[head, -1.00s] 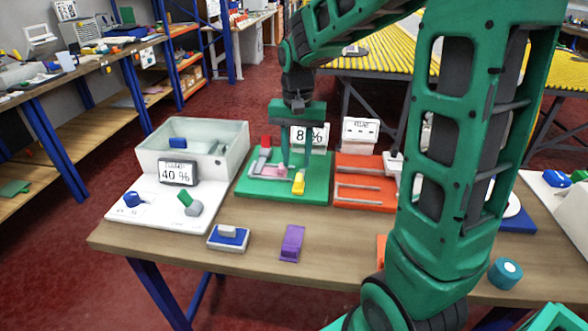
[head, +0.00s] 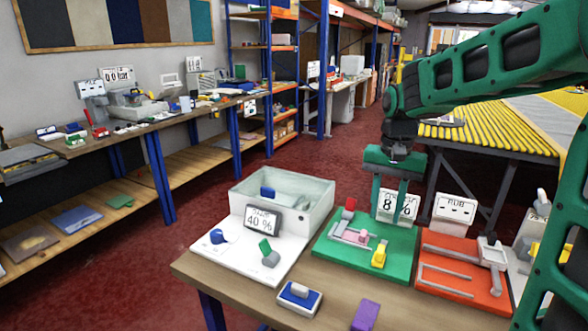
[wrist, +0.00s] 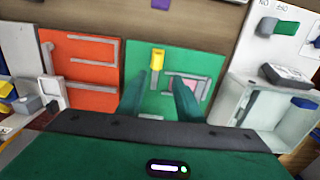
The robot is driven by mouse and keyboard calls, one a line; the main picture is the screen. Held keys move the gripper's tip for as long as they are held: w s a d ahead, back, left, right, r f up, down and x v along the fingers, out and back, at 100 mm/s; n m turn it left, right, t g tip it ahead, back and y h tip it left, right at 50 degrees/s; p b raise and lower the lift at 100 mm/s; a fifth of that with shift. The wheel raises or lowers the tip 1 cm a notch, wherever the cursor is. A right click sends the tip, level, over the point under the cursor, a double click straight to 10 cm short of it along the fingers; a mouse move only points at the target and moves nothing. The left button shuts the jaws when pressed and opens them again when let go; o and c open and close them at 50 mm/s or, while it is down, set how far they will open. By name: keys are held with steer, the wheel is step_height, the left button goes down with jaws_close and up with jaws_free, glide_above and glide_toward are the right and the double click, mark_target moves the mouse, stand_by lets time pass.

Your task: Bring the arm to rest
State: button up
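My green arm (head: 480,75) reaches in from the right in the head view. My gripper (head: 388,208) hangs pointing down over the back part of the green board (head: 336,254). Its two fingers are apart with nothing seen between them; they also show spread in the wrist view (wrist: 160,95). The green board carries a yellow block (head: 379,255), a pink piece (head: 363,238) in a grey frame and a red piece (head: 348,215). In the wrist view the yellow block (wrist: 157,60) lies beyond the fingertips, apart from them.
Left of the green board stand a clear bin (head: 285,195) and a white board with a "40 %" display (head: 262,220). An orange board (head: 455,285) with grey rails is on the right. A blue-and-white pad (head: 299,297) and purple block (head: 366,315) lie at the front edge.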

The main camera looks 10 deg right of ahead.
steer(key=s+d+f, duration=0.1)
steer(key=s+d, duration=0.1)
steer(key=s, duration=0.6)
steer(key=s+d+f, duration=0.2)
steer(key=s, duration=0.7)
steer(key=s+d+f+n, duration=0.1)
steer(key=s+d+f, duration=0.1)
steer(key=s, duration=0.7)
steer(key=shift+d+f, duration=0.2)
steer(key=shift+d, duration=0.3)
steer(key=shift+w+f, duration=0.25)
steer(key=shift+w, duration=0.35)
steer(key=shift+s, duration=0.1)
